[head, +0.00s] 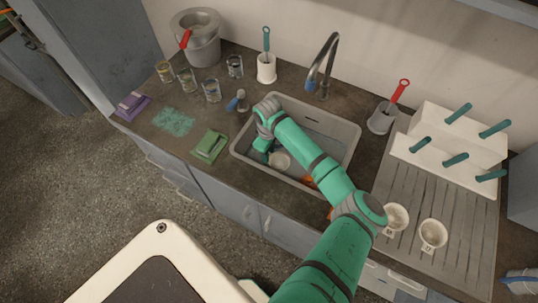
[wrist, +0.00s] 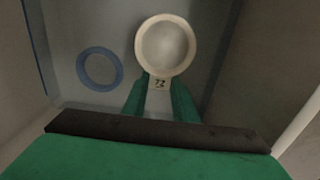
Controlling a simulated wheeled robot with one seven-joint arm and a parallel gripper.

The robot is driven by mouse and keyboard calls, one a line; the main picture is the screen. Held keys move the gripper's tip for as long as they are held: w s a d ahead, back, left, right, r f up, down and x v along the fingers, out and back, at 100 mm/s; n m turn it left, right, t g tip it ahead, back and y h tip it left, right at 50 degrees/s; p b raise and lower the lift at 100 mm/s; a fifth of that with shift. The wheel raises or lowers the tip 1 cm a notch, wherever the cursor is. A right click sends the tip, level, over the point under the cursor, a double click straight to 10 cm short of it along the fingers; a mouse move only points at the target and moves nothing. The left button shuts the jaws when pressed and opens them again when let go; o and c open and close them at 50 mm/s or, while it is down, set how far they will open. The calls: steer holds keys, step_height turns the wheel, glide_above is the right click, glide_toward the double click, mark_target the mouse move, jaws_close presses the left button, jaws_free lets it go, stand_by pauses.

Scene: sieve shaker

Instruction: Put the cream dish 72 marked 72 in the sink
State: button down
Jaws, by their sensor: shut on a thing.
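A cream dish (wrist: 165,45) with a round bowl and a short tab handle is held in the wrist view. The tab bears a two-digit mark starting with 7; its second digit is not clear. My gripper (wrist: 160,92) is shut on the tab, one finger on each side. My forearm hides part of the sink.
A blue ring (wrist: 100,68) lies in the sink, left of the dish. Two cream dishes (head: 396,218) (head: 433,234) stand on the ribbed drainboard (head: 410,185). The tap (head: 322,68) rises behind the sink. A green sponge (head: 210,146) lies left of it.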

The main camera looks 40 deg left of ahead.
steer(key=shift+f, duration=0.8)
steer(key=shift+f, duration=0.15)
steer(key=c, duration=1.4)
jaws_free()
steer(key=shift+c, duration=0.2)
step_height(320, 180, up, 12)
steer(key=shift+r, duration=0.2)
